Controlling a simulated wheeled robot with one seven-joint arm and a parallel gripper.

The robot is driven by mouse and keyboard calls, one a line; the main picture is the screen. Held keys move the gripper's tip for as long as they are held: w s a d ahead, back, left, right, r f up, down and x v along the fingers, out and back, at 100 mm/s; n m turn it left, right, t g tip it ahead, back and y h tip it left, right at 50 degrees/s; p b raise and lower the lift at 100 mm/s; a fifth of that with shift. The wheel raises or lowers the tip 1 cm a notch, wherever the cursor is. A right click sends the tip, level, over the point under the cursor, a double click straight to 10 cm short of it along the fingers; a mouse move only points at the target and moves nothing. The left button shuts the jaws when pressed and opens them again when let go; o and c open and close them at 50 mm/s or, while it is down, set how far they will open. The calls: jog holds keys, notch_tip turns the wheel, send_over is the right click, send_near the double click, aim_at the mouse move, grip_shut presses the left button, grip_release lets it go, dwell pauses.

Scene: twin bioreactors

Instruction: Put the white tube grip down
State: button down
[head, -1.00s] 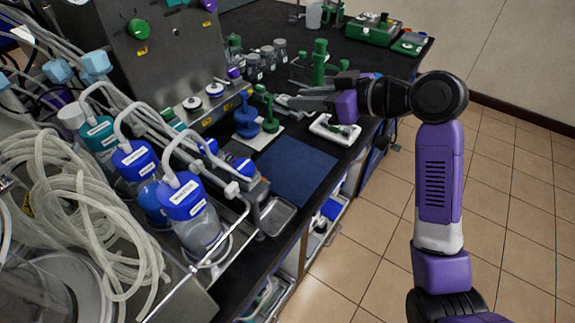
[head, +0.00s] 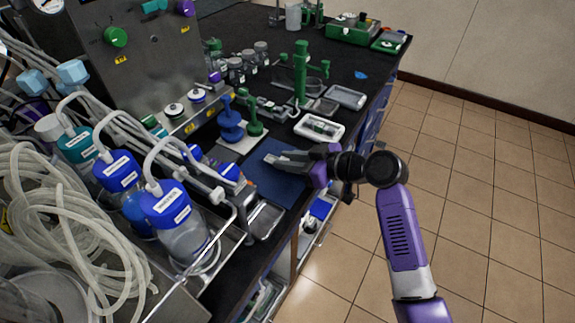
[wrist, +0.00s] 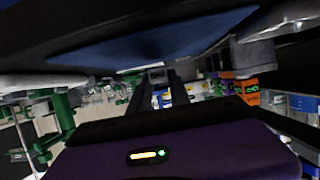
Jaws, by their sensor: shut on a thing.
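My gripper (head: 272,158) is low over the dark blue mat (head: 290,188) on the black bench, its fingers pointing left in the head view. It is shut on a small pale thing at its fingertips, which I take to be the white tube grip (wrist: 156,73). The fingers hide most of it, and I cannot tell whether it touches the mat. In the wrist view the blue mat (wrist: 150,45) fills the upper part, close to the fingers.
Blue and green stands (head: 231,130) are behind the mat. A white tray (head: 319,128) lies beyond it, and a metal tray (head: 265,220) is in front. Blue-capped bottles (head: 172,215) stand at left. The bench edge is close on the right.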

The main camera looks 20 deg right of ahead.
jog(key=shift+f, duration=1)
jog(key=shift+f, duration=0.1)
jog(key=c, duration=1.2)
grip_release()
jog(key=shift+r, duration=0.2)
jog(key=v, duration=1.2)
jog(key=shift+f+b, duration=0.2)
jog(key=shift+b, duration=0.2)
